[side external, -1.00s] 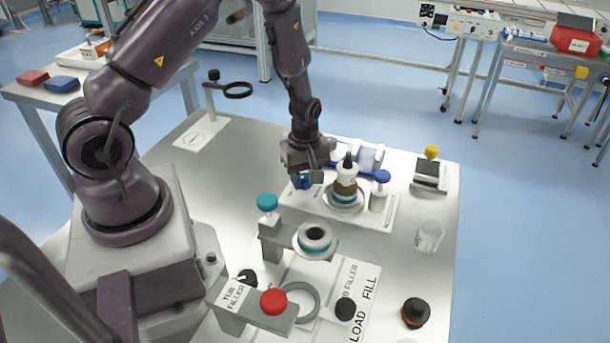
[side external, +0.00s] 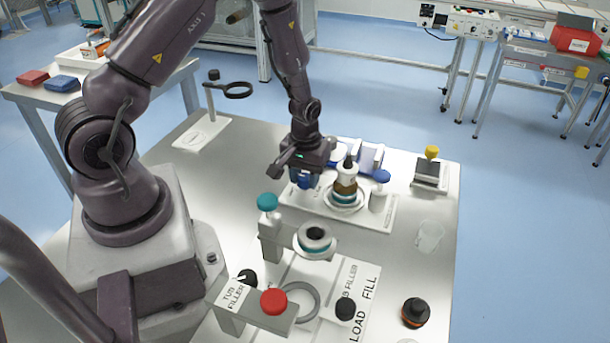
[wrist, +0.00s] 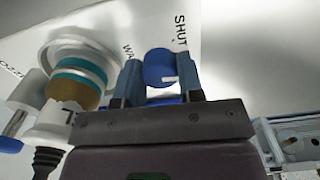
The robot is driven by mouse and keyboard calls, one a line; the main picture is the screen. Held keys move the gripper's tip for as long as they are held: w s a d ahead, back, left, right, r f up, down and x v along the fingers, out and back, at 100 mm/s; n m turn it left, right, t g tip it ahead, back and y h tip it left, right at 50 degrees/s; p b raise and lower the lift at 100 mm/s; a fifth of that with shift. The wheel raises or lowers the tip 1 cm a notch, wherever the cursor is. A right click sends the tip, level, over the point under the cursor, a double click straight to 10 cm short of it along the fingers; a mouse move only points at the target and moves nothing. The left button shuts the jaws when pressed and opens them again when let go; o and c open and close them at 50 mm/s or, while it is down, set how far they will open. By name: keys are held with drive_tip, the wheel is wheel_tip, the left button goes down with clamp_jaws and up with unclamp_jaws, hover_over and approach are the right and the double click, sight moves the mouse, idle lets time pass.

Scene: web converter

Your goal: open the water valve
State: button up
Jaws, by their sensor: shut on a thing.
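The water valve's blue knob (wrist: 160,67) sits on a white panel (wrist: 110,22), beside printed letters reading "SHUT" and a partly hidden "WA". In the wrist view my gripper (wrist: 160,76) has one blue-grey finger on each side of the knob and is shut on it. A pale mark shows on the knob's lower right. In the side view my gripper (side external: 303,174) points down over the panel's left end, and the blue knob (side external: 305,182) shows just under it. The fingers hide part of the knob and the lettering around it.
A brown bottle with a white collar and black tip (side external: 346,182) stands in a teal-banded ring close right of my gripper. A teal knob (side external: 267,202) stands in front. A clear beaker (side external: 430,236) is at the right. The table between the beaker and panel is bare.

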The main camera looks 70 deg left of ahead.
sight(304, 177)
drive_tip(key=m, duration=0.6)
drive_tip(key=shift+m, duration=0.4)
idle(0.3)
drive_tip(key=o, duration=0.9)
drive_tip(key=shift+r, duration=0.15)
wheel_tip(304, 177, up, 13)
drive_tip(key=shift+f, duration=0.15)
drive_tip(key=shift+s, duration=0.1)
